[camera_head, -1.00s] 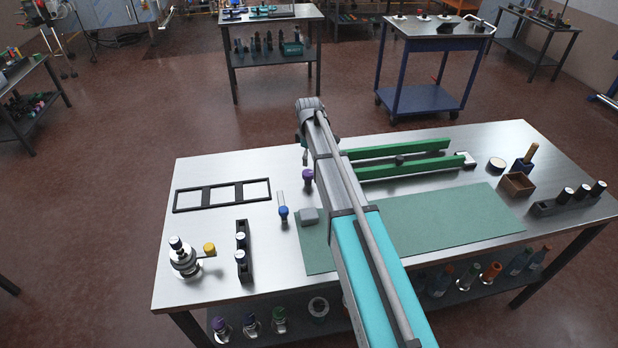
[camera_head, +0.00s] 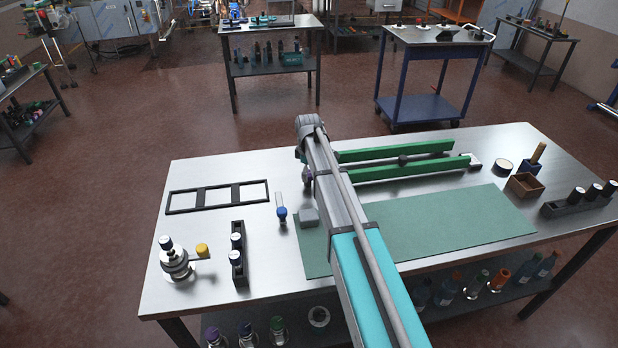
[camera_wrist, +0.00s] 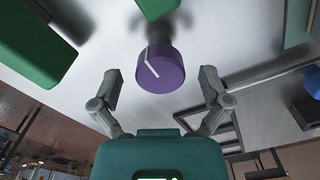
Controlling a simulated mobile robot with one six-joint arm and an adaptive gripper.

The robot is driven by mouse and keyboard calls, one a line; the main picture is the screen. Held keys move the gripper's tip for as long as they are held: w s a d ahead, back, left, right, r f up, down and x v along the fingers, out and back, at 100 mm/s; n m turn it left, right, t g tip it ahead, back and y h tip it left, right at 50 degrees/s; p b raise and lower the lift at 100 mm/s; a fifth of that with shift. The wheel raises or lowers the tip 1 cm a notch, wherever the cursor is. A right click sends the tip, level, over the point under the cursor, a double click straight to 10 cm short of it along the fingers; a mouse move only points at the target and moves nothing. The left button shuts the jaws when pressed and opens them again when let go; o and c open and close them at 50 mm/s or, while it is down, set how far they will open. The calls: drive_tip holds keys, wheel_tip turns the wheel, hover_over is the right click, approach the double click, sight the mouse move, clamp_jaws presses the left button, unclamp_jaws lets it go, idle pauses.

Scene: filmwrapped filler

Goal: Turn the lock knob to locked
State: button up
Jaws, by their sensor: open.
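The lock knob (camera_wrist: 162,70) is purple with a white line on its face, seen in the wrist view. The line slants from upper left to lower right. The knob stands on a dark stem between the open fingers of my gripper (camera_wrist: 156,88), with a gap on both sides. In the head view a small piece of purple (camera_head: 308,174) shows beside my arm, and the arm hides the rest. The green rails (camera_head: 425,167) lie on the table to the right of my arm. They show as green blocks in the wrist view (camera_wrist: 40,42).
The steel table (camera_head: 215,285) carries a black three-window frame (camera_head: 195,199), a blue-tipped part (camera_head: 281,213), a valve-like fitting with a yellow knob (camera_head: 202,250), a green mat (camera_head: 455,226) and a brown box (camera_head: 525,186). Bottles stand on the shelf below.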

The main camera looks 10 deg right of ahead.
drive_tip(key=shift+f, duration=0.2)
drive_tip(key=c, duration=1.1)
